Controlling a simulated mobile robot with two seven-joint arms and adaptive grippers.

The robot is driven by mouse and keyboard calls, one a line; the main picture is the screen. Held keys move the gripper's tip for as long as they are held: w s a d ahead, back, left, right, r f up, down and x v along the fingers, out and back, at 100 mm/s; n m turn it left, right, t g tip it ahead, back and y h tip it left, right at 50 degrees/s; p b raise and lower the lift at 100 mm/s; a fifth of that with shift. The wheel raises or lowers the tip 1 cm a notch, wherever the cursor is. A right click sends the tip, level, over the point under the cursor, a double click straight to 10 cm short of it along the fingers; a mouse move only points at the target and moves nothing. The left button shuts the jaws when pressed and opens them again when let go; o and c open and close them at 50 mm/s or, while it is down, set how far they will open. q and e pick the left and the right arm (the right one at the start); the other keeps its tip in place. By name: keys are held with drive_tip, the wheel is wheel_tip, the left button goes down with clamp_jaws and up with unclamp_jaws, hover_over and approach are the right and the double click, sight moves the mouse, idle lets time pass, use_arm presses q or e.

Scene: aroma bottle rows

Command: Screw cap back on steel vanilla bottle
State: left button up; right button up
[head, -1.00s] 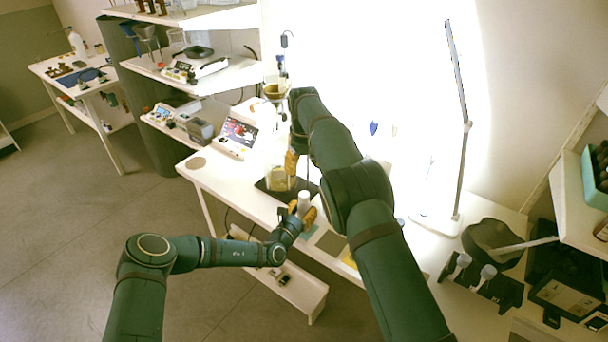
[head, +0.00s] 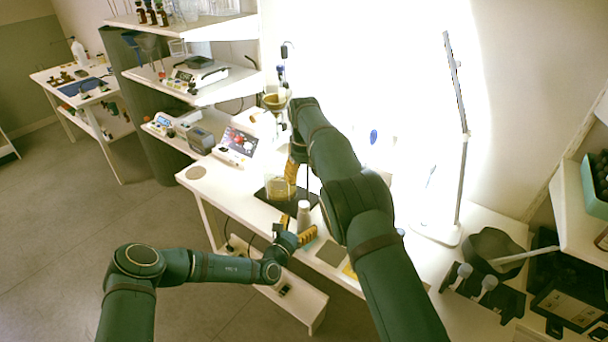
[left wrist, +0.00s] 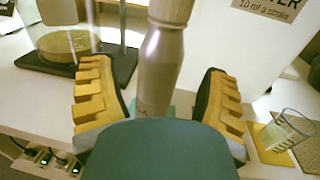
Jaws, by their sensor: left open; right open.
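A pale steel bottle (head: 304,213) stands upright near the front edge of the white worktable. In the left wrist view the bottle (left wrist: 160,65) rises between my left gripper's fingers, with a clear gap on both sides; its top is cut off. My left gripper (head: 296,231) is open, just in front of the bottle, its yellow-padded fingers spread; it also shows in the left wrist view (left wrist: 160,100). My right gripper (head: 291,172) hangs behind the bottle, partly hidden by its own arm. I cannot make out the cap or what is between the right fingers.
A glass vessel with amber contents (left wrist: 68,38) stands on a dark base (left wrist: 122,65) behind the bottle. A grey square (head: 334,254) lies right of my left gripper. A screen device (head: 238,142) stands farther back.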

use_arm(q)
drive_tip(key=v, duration=0.9)
drive_tip(key=shift+s, duration=0.2)
drive_tip(key=shift+a, duration=0.1)
